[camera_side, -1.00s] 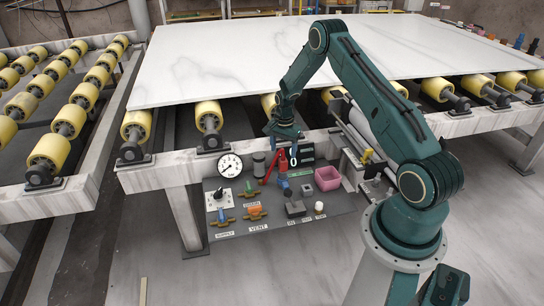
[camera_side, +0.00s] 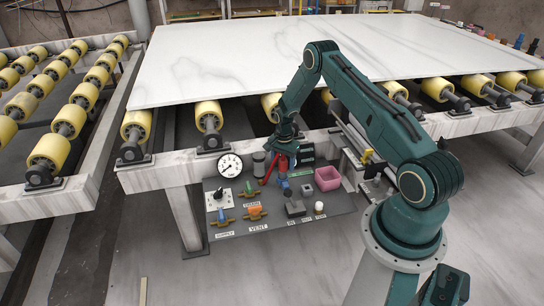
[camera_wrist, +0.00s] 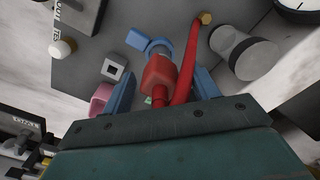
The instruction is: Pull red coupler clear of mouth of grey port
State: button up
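The red coupler (camera_wrist: 160,72) shows in the wrist view between the two blue fingers of my gripper (camera_wrist: 165,88), with a visible gap on either side. A red hose (camera_wrist: 187,65) curves past its right side. The coupler also shows in the side view (camera_side: 282,162), just below my gripper (camera_side: 282,146). The gripper is open and points down over the coupler. A grey-blue cylindrical part, apparently the grey port (camera_wrist: 166,50), shows just beyond the coupler's far end; its mouth is hidden, so I cannot tell how deeply the coupler sits.
A blue part (camera_wrist: 147,42) sits beside the port. A grey cylinder (camera_wrist: 238,52) stands to the right. The white slab (camera_side: 300,50) overhangs behind.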

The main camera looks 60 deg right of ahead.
jog(key=c, duration=0.8)
jog(key=shift+r, duration=0.1)
jog(key=shift+r, duration=0.3)
jog(key=shift+r, duration=0.35)
jog(key=shift+r, duration=0.7)
jog(key=shift+r, duration=0.35)
jog(key=shift+r, duration=0.45)
jog(key=shift+r, duration=2.9)
